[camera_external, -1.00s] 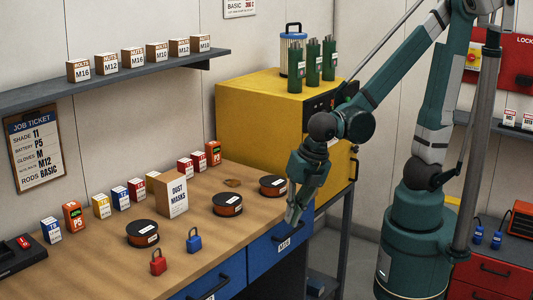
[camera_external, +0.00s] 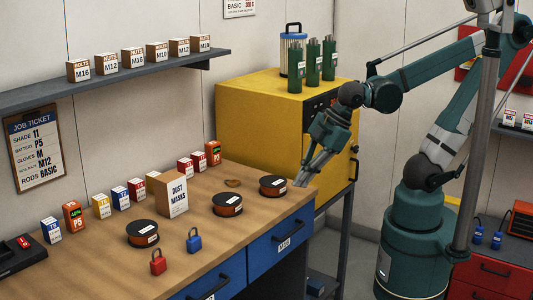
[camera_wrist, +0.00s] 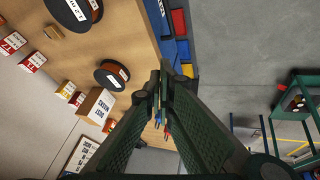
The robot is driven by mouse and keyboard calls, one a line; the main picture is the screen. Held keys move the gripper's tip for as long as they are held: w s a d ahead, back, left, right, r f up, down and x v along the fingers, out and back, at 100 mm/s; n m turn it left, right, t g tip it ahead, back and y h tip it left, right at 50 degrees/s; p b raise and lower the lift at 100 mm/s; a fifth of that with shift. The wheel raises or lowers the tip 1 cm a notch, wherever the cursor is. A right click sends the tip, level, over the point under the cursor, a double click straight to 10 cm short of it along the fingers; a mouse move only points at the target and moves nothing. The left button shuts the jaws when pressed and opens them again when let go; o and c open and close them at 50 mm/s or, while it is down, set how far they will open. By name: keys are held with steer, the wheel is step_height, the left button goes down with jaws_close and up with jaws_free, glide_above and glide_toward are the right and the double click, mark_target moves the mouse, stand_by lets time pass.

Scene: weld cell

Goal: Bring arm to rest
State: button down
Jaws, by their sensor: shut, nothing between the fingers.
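My gripper (camera_external: 304,178) is shut and empty. In the external view it hangs in the air by the right end of the wooden workbench (camera_external: 210,245), near its corner, with the fingers pointing down and to the left. My arm reaches back from it to the green base at the right. In the wrist view the gripper (camera_wrist: 161,84) has its two fingertips together, with the bench edge behind them.
The yellow cabinet (camera_external: 250,125) stands behind the gripper. Wire spools (camera_external: 273,185), a dust masks box (camera_external: 173,195), a red padlock (camera_external: 158,263) and a blue padlock (camera_external: 194,240) sit on the bench. In the wrist view, an open blue drawer (camera_wrist: 173,50) holds coloured items.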

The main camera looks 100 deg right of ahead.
steer(key=r+m, duration=0.1)
steer(key=m, duration=0.1)
steer(key=s+d+m+t, duration=0.1)
steer(key=m, duration=0.1)
steer(key=s+d+r+m, duration=0.1)
steer(key=m, duration=0.1)
steer(key=shift+s+r, duration=0.15)
steer(key=shift+r, duration=0.2)
steer(key=c, duration=3.1)
jaws_free()
steer(key=shift+c, duration=0.2)
